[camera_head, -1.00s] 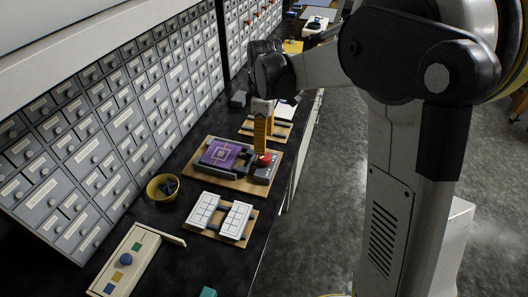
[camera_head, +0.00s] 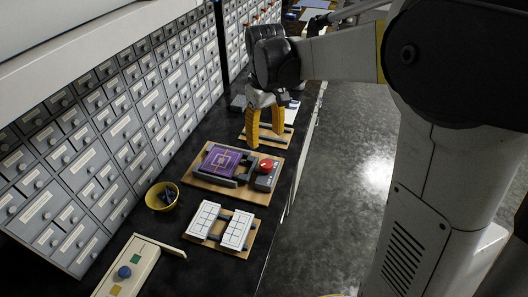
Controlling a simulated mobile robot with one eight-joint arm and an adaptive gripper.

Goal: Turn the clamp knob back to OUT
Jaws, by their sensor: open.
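The clamp knob (camera_head: 267,165) is red and sits on a grey block at the right end of a wooden board (camera_head: 202,177). Next to it on the board, a purple patterned panel (camera_head: 221,159) lies in a dark clamp frame. My gripper (camera_head: 265,142) points down with its yellow fingers apart and nothing between them. It is just behind and above the knob, apart from it. The knob's markings are too small to read.
A board with two white gridded tiles (camera_head: 203,217) lies in front. A yellow bowl (camera_head: 155,203) with dark pieces stands at left. A cream tray (camera_head: 110,286) is at the near edge. Drawer cabinets (camera_head: 100,130) line the left side.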

